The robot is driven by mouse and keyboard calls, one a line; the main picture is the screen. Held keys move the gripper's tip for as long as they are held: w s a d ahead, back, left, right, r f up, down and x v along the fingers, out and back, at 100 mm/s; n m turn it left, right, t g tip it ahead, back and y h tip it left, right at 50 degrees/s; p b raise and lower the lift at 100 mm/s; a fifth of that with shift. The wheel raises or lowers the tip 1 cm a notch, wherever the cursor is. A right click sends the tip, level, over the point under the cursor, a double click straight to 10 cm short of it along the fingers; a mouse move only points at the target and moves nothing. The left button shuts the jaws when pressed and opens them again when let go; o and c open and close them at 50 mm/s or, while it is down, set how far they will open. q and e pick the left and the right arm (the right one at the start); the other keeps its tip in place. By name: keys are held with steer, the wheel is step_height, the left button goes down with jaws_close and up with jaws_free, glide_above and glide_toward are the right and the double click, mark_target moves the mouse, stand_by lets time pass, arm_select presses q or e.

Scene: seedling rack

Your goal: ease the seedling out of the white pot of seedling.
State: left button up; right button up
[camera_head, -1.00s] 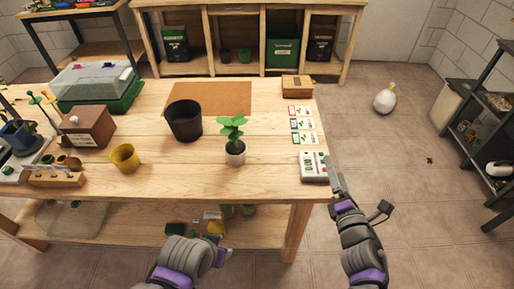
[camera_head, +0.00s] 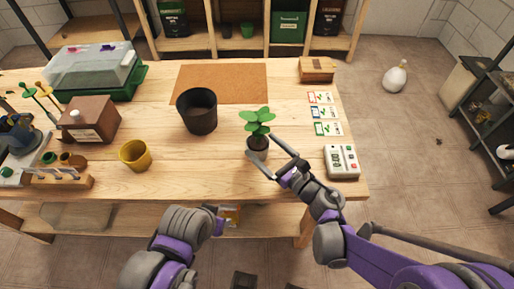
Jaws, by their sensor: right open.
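The seedling (camera_head: 258,121), with several broad green leaves, stands upright in its small pot (camera_head: 257,142) on the wooden table, right of the black pot. The pot's lower part is largely hidden by my right gripper (camera_head: 263,147). This gripper is open, with one finger at the pot's front and the other at its right side. I cannot tell whether the fingers touch the pot. My left arm shows at the bottom, in front of the table edge, but its gripper cannot be made out.
An empty black pot (camera_head: 197,112) stands left of the seedling, by a brown mat (camera_head: 222,82). A yellow pot (camera_head: 135,156) is further left. A grey-white device (camera_head: 341,162), seed cards (camera_head: 325,113) and a wooden box (camera_head: 317,69) line the right side.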

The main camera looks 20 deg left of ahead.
mark_target(256, 140)
steer(key=shift+x, duration=3.15)
steer(key=shift+r, duration=0.1)
steer(key=c, duration=1)
step_height(256, 140, up, 10)
steer(key=p, duration=0.2)
steer(key=o, duration=0.8)
jaws_close()
steer(key=shift+d, duration=0.1)
